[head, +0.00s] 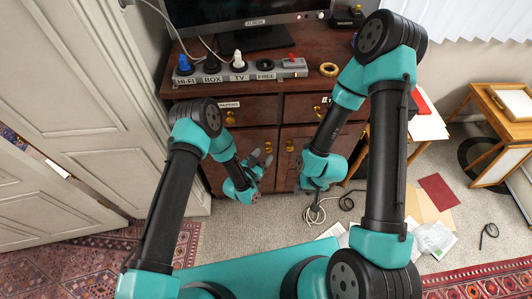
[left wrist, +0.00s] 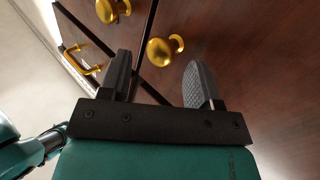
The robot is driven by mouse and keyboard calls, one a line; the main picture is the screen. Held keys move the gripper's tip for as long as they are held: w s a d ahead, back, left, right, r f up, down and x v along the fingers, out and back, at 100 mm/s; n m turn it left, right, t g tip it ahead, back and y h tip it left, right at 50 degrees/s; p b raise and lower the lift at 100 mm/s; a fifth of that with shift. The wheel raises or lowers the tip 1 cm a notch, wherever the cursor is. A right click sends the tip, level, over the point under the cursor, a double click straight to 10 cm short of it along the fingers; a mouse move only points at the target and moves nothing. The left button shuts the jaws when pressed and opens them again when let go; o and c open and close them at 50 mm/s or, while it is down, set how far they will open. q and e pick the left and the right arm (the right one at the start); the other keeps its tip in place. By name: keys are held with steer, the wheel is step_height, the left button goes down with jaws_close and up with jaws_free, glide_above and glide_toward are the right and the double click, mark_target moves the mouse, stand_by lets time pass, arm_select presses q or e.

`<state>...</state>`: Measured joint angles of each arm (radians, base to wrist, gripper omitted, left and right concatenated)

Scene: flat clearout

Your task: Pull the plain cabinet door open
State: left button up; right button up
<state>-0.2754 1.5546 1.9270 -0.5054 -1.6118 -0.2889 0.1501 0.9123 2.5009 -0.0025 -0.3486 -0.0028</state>
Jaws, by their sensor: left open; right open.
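The dark wood cabinet (head: 250,108) has drawers above and two doors below. A left door (head: 218,172) and a right door (head: 299,140) carry brass knobs near their middle seam; the right door's knob (head: 290,146) shows clearly. I cannot tell from labels which door is the plain one. My left gripper (head: 262,160) is open in front of the doors. In the left wrist view, its jaws (left wrist: 160,85) point at a round brass knob (left wrist: 160,50), which shows between and beyond the fingertips. A second knob (left wrist: 108,10) lies across the dark seam. My right gripper (head: 317,190) is open, low before the right door.
A power strip (head: 240,72) with labelled plugs, a monitor (head: 245,12) and a tape roll (head: 329,70) lie on the cabinet top. Cables (head: 316,212) and papers (head: 432,240) lie on the carpet. A pale panelled door (head: 150,80) stands close on the left.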

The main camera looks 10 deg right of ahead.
arm_select(q)
steer(key=shift+x, duration=1.25)
steer(key=shift+c, duration=0.3)
jaws_close()
